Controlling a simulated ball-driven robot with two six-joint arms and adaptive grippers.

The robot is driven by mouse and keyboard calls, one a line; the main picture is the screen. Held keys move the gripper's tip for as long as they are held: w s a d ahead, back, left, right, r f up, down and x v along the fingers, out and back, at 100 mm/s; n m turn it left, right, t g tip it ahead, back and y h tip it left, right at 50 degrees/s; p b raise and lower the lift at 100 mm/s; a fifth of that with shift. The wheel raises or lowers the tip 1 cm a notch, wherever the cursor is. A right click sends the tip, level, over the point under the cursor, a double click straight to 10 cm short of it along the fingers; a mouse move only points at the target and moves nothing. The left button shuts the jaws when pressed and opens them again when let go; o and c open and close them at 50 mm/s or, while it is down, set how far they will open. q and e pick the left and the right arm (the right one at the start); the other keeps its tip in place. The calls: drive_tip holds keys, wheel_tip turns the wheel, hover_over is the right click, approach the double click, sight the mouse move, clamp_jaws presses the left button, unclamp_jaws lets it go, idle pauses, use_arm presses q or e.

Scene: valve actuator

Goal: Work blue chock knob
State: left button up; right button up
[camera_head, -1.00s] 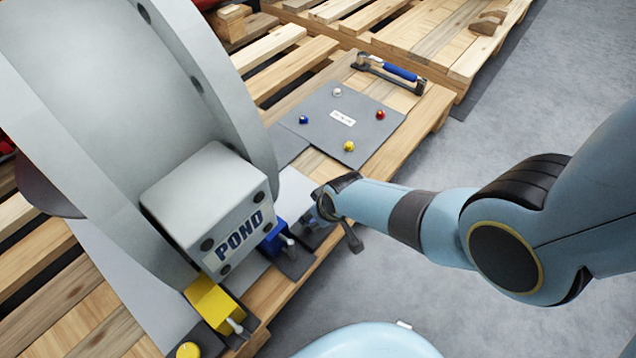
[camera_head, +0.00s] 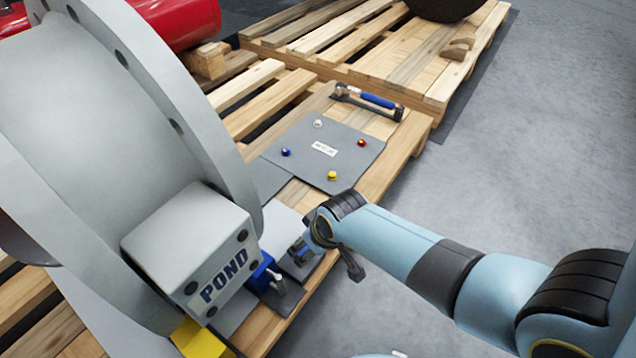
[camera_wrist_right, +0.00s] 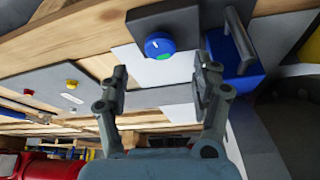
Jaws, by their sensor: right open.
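The blue chock (camera_head: 261,274) is a blue block with a grey lever, beside the POND box at the pallet edge. It also shows in the wrist view (camera_wrist_right: 238,80). The blue knob (camera_wrist_right: 160,45), round with a pale mark, sits on a dark grey plate (camera_wrist_right: 140,17) beside the chock. My right gripper (camera_wrist_right: 162,80) is open and empty. The knob lies ahead of the gap between its fingertips, slightly up in the wrist view, and apart from them. In the head view my right gripper (camera_head: 304,250) is above the plate and mostly hides the knob. My left gripper is out of view.
The grey POND box (camera_head: 190,250) and large flange (camera_head: 90,120) stand left of my gripper. A yellow chock (camera_head: 197,342) is at the bottom. A mat (camera_head: 325,165) with several coloured knobs and a blue-handled tool (camera_head: 368,98) lie farther back. Floor at right is clear.

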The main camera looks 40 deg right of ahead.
drive_tip(key=shift+v, duration=2.85)
